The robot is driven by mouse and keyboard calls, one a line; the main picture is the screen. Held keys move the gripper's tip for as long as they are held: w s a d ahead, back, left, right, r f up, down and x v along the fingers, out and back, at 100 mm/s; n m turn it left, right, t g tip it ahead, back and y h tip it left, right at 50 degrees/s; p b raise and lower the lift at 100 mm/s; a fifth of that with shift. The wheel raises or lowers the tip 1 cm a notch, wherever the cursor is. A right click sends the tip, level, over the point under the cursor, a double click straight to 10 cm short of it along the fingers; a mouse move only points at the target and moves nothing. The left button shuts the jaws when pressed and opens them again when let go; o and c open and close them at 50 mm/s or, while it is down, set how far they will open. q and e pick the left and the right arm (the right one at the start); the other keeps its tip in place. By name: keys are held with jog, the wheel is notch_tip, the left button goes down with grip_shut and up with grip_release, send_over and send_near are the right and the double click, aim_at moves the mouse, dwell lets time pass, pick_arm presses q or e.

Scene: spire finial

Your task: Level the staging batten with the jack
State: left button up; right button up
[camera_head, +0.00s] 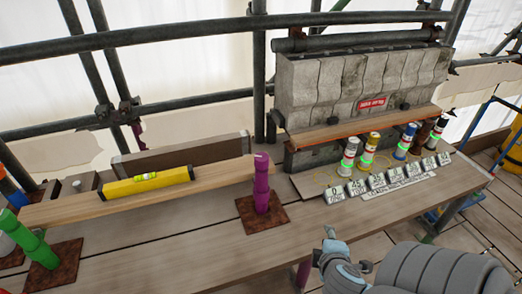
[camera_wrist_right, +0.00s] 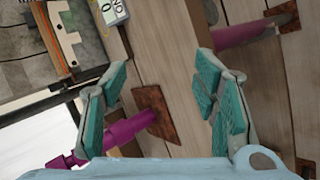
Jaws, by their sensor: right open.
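The wooden staging batten (camera_head: 220,177) spans from a green jack post (camera_head: 35,243) at the left to a purple jack (camera_head: 262,190) at its right end. Each stands on a rusty square plate. A yellow spirit level (camera_head: 148,182) lies on the batten; its bubble is too small to read. My right gripper (camera_head: 346,250) is open and empty, right of the purple jack and apart from it. In the right wrist view, my right gripper (camera_wrist_right: 160,75) has its teal pads wide apart, with the purple jack (camera_wrist_right: 128,130) seen beyond the left finger. My left gripper is out of view.
Several coloured cans (camera_head: 368,152) stand behind a row of numbered labels (camera_head: 377,182) on the right. Grey stone blocks (camera_head: 345,85) stand behind. Scaffold tubes (camera_head: 180,32) cross the back. The bench front (camera_head: 190,250) between the jacks is clear.

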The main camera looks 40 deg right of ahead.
jog(key=w+d+r+n+t+h, duration=0.2)
jog(key=w+d+r+n+t, duration=0.15)
jog(key=r+n, duration=0.3)
jog(key=n+t+y, duration=0.8)
jog(key=n, duration=1.3)
send_near(264, 158)
jog(key=shift+y, duration=0.3)
jog(key=w+b, duration=0.3)
jog(key=w, duration=0.2)
jog(key=shift+d, duration=0.15)
jog(key=w+p, duration=0.1)
jog(key=w, duration=0.1)
jog(key=w+p, duration=0.1)
jog(key=w, duration=0.2)
jog(key=shift+d+r, duration=0.1)
jog(key=shift+d, duration=0.15)
jog(key=shift+w+a, duration=0.15)
jog(key=shift+w, duration=0.35)
jog(key=c, duration=1.2)
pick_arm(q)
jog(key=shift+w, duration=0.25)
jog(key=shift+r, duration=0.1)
